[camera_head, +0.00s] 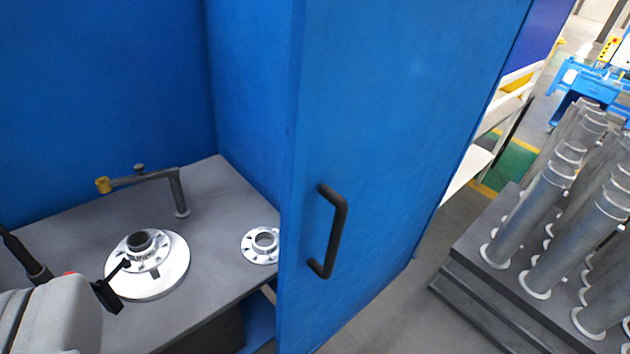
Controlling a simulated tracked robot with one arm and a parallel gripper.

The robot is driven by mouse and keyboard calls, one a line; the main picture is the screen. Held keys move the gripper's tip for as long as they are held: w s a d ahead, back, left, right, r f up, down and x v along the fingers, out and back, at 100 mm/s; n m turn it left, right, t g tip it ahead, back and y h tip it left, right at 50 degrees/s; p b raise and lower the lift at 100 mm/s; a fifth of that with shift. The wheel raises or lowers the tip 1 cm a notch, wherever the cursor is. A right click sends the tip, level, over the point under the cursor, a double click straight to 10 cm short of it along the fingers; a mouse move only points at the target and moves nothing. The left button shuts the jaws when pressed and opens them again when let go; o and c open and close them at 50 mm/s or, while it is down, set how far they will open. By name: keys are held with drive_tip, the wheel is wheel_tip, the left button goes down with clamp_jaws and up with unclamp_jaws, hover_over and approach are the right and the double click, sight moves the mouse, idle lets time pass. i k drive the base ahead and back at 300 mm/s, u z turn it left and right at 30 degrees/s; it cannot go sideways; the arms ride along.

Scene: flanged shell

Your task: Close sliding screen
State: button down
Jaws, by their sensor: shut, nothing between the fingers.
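The sliding screen (390,130) is a tall blue panel with a black bar handle (337,232) near its left edge. It stands to the right of the booth opening, and the grey work table inside shows to its left. My gripper (113,284) is at the lower left, in front of the table and well apart from the handle. Its dark fingers are shut and hold nothing. Part of the gripper body is cut off by the frame's edge.
On the grey table (215,200) are a round flanged disc (170,262), a smaller flange ring (261,245) and a bent arm with a yellow tip (140,180). Upright grey flanged tubes (553,190) stand on a dark platform (480,240) at the right. Bare floor lies between screen and platform.

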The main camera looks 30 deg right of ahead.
sight(387, 100)
drive_tip(key=z, duration=1.25)
